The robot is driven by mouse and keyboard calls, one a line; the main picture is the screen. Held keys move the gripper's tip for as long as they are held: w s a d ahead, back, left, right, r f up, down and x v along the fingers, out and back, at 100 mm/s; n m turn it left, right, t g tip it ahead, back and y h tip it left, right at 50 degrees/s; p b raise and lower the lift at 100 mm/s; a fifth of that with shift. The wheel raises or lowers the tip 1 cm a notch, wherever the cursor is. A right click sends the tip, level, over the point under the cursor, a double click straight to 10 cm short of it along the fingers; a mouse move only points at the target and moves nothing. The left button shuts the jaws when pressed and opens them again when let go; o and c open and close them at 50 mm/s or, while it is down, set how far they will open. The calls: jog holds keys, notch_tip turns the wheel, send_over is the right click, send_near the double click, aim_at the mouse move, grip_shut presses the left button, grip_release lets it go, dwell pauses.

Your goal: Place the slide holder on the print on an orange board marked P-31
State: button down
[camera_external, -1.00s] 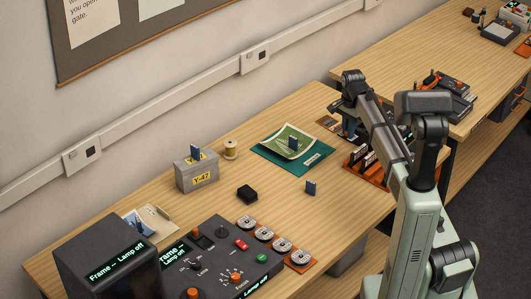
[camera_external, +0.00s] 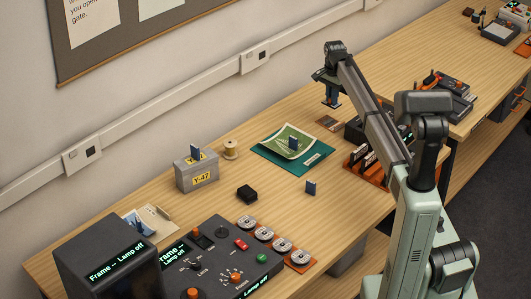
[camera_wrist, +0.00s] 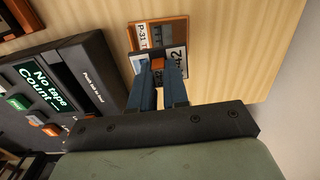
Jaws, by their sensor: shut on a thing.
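The slide holder (camera_wrist: 157,64), a small flat piece with an orange grip and what looks like a white label, is between my gripper's (camera_wrist: 158,76) blue fingertips. My gripper is shut on it. The orange board marked P-31 (camera_wrist: 134,37), with a print on it, lies flat on the table beyond the fingertips; the holder hides part of the print. In the external view, my gripper (camera_external: 332,98) hangs above the table near the board (camera_external: 328,123). The holder appears raised above the board, though the exact gap is hard to judge.
A black device with a "No tape" display (camera_wrist: 55,85) stands left of the fingers in the wrist view. A teal board with a green print (camera_external: 275,157), an orange rack (camera_external: 368,168), a spool (camera_external: 230,149) and a grey Y-47 box (camera_external: 198,176) stand nearby.

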aim_at(330, 123)
jog(key=shift+f, duration=4.25)
jog(key=shift+f, duration=0.1)
jog(key=c, duration=1.1)
grip_release()
notch_tip(330, 123, up, 12)
jog(key=shift+r, duration=0.15)
